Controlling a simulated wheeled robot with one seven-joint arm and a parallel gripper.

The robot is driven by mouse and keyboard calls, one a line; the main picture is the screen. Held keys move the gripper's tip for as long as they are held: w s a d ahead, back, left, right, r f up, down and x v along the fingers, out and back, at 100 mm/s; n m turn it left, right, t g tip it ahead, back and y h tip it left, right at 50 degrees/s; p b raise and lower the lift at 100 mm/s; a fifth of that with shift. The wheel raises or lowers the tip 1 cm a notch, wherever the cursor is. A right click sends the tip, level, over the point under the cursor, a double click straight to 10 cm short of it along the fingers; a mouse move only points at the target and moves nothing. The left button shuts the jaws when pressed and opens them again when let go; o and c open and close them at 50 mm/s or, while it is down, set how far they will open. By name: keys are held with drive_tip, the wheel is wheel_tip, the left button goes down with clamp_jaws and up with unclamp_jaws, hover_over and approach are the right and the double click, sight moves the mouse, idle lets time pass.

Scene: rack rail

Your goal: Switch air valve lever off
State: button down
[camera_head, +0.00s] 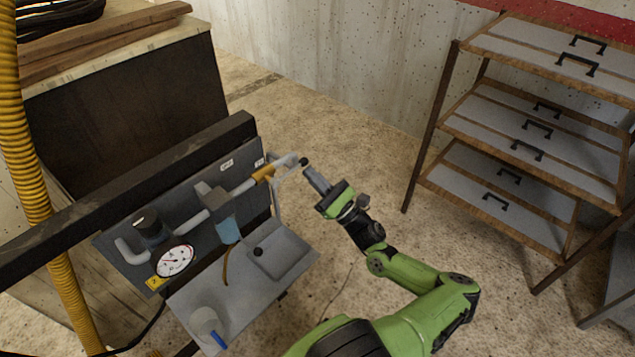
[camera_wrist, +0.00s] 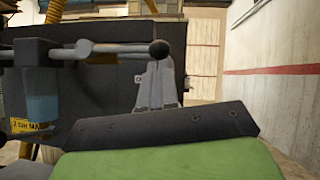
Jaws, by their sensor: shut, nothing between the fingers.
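The air valve lever (camera_head: 288,163) is a pale grey handle with a black ball knob (camera_head: 304,161), by the yellow valve body (camera_head: 263,173) at the right end of the panel's pipe. It points right, roughly along the pipe. In the wrist view the lever (camera_wrist: 112,48) lies level, with its knob (camera_wrist: 159,49) just beyond my fingertips. My gripper (camera_head: 310,172) is shut and empty, its tips close beside the knob in the head view. It also shows in the wrist view (camera_wrist: 158,66). I cannot tell whether the tips touch the knob.
The panel (camera_head: 115,225) carries a pressure gauge (camera_head: 174,261) and a blue filter bowl (camera_head: 228,230). A grey tray (camera_head: 282,255) sits below. A dark rail (camera_head: 150,185) crosses above. A drawer rack (camera_head: 530,140) stands right. Open floor lies between.

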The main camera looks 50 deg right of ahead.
drive_tip(key=shift+n, duration=0.3)
drive_tip(key=n+y, duration=0.1)
drive_tip(key=r+n+g+y, duration=0.1)
drive_tip(key=n, duration=0.1)
drive_tip(key=n+y, duration=0.2)
drive_tip(key=shift+d+r+g, duration=0.25)
drive_tip(key=shift+d+g, duration=0.05)
drive_tip(key=a+r+n+g+p, duration=0.3)
drive_tip(key=r+n, duration=0.3)
drive_tip(key=n, duration=0.2)
drive_tip(key=a+r+n+g+y+p, duration=0.1)
drive_tip(key=a+r+n+g+p, duration=0.3)
drive_tip(key=n, duration=0.5)
drive_tip(key=shift+r+g+y+p, duration=0.3)
drive_tip(key=shift+r+g+p, duration=0.5)
drive_tip(key=shift+r+g, duration=0.4)
drive_tip(key=shift+s+a, duration=0.1)
drive_tip(key=shift+a, duration=0.05)
drive_tip(key=shift+r, duration=0.1)
